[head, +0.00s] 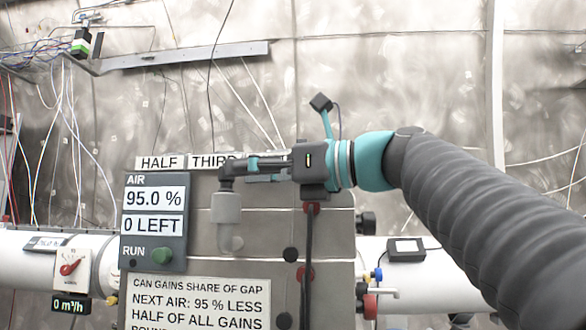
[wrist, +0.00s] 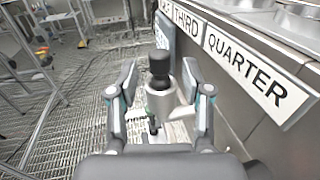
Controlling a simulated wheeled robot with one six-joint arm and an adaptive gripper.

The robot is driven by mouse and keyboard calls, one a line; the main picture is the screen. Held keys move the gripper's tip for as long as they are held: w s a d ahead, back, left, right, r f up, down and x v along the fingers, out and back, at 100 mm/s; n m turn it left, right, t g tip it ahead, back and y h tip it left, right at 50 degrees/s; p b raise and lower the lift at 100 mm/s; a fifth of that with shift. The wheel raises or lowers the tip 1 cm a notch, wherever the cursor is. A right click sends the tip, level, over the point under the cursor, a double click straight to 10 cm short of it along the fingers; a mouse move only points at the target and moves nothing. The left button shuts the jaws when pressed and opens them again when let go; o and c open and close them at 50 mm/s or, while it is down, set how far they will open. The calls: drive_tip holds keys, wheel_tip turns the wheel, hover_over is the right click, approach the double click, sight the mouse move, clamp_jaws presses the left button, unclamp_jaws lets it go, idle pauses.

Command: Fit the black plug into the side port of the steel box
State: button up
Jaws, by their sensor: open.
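A black ribbed piece, which looks like the black plug (wrist: 159,68), sits upright on top of a grey cylindrical fitting (wrist: 161,100) in the wrist view. My gripper (wrist: 160,78) is open, with one finger on each side of this piece and visible gaps between. In the head view, my gripper (head: 238,170) points left, its fingers at the top of the grey fitting (head: 227,207), where the dark piece is hard to tell from the fingertips. The steel box (head: 265,220) stands behind and below the gripper. I cannot make out its side port in either view.
An air display (head: 154,200) reads 95.0 % and 0 LEFT. A lettered sign (head: 198,302) is below it. A white pipe (head: 30,262) runs behind. The wrist view shows grated floor (wrist: 75,110) at left.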

drive_tip(key=v, duration=0.8)
drive_tip(key=shift+s, duration=0.15)
idle(0.4)
